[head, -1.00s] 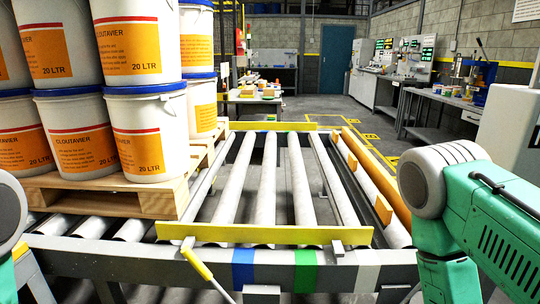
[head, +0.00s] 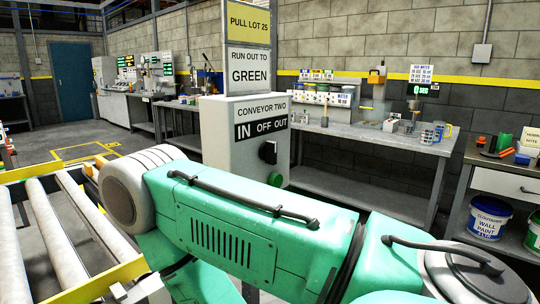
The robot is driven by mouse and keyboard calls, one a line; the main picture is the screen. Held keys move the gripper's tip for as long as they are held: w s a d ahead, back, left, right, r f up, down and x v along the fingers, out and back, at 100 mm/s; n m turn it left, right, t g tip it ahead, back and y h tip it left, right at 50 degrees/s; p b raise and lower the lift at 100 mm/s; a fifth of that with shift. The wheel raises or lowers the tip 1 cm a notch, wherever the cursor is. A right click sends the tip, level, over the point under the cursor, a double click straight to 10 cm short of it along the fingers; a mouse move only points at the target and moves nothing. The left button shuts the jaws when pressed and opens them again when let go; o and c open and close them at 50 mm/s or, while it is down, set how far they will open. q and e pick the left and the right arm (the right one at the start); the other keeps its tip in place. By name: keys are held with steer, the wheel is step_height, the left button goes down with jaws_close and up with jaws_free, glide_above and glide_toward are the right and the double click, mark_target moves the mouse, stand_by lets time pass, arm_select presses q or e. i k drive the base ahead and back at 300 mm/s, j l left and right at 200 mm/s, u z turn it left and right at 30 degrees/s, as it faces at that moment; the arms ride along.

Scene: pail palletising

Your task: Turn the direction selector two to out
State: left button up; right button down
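The direction selector two is a black knob (head: 268,152) on the right side of a white control box (head: 231,130). The box carries a sign (head: 257,122) reading "CONVEYOR TWO" and "IN OFF OUT". I cannot tell which position the knob points to. A second round button or lamp (head: 275,179) sits lower on the same face, partly behind my arm. My green right arm crosses the front of the view, below and in front of the box. Neither gripper is visible.
Roller conveyor (head: 62,235) with a yellow bar lies at the left. Signs above the box read "PULL LOT 25" (head: 249,24) and "RUN OUT TO GREEN" (head: 249,69). A grey workbench (head: 365,138) stands behind, and a paint pail (head: 490,217) sits on a shelf at right.

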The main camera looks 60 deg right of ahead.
mark_target(268, 151)
steer(key=k+z, duration=0.1)
steer(key=z, duration=1.65)
